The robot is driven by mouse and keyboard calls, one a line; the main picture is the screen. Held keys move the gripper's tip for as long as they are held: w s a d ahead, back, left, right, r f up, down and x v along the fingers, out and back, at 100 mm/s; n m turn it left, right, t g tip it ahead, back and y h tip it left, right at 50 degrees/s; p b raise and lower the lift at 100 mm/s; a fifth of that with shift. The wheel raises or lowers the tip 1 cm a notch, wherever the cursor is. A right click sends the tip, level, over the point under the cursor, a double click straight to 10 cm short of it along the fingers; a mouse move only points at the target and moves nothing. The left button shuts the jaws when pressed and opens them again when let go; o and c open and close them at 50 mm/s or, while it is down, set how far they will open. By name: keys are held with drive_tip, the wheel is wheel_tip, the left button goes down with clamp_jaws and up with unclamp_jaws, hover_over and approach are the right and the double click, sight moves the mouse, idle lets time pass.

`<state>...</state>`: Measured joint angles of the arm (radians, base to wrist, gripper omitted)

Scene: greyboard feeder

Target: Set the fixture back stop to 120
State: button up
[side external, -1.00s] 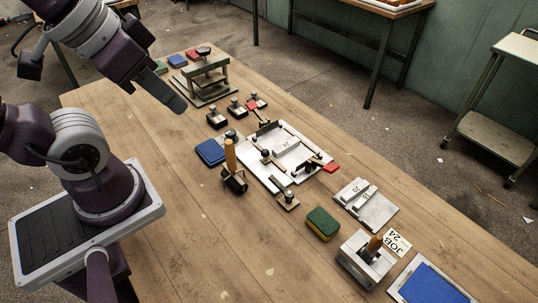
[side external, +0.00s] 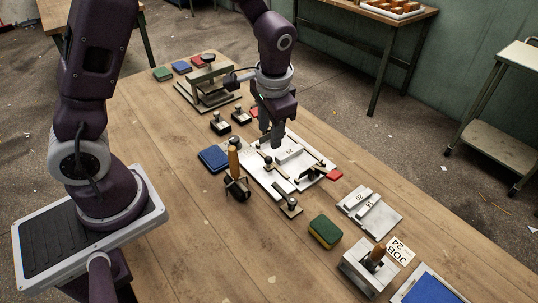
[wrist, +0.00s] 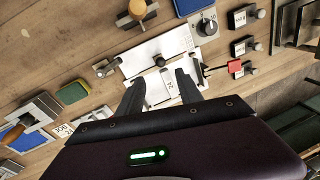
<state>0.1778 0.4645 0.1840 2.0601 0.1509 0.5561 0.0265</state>
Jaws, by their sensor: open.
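The fixture is a white plate (side external: 262,177) with bars and knobbed clamps in the middle of the table; it also shows in the wrist view (wrist: 145,56). A pale block marked 24 (wrist: 160,92) lies on it. I cannot tell which part is the back stop, and no 120 mark is readable. A round dark-knobbed dial (wrist: 207,24) sits beside the plate; its markings are too small to read. My gripper (side external: 272,138) is over the far part of the fixture, pointing down. In the wrist view its open fingers (wrist: 159,92) straddle the marked block, with nothing held.
A wooden-handled tool (side external: 236,170) stands upright near the fixture. A blue pad (side external: 213,159), a green-yellow sponge (side external: 325,231), a plate of numbered blocks (side external: 370,211) and a JOB 24 card (side external: 400,250) lie around it. A press-like frame (side external: 208,85) stands at the far end. The near left table is clear.

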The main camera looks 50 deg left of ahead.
sight(268, 157)
drive_tip(key=f, duration=0.3)
drive_tip(key=a+f, duration=0.1)
drive_tip(key=f, duration=0.2)
drive_tip(key=w+f, duration=0.1)
drive_tip(key=f, duration=0.3)
drive_tip(key=shift+a, duration=0.35)
clamp_jaws()
idle(0.8)
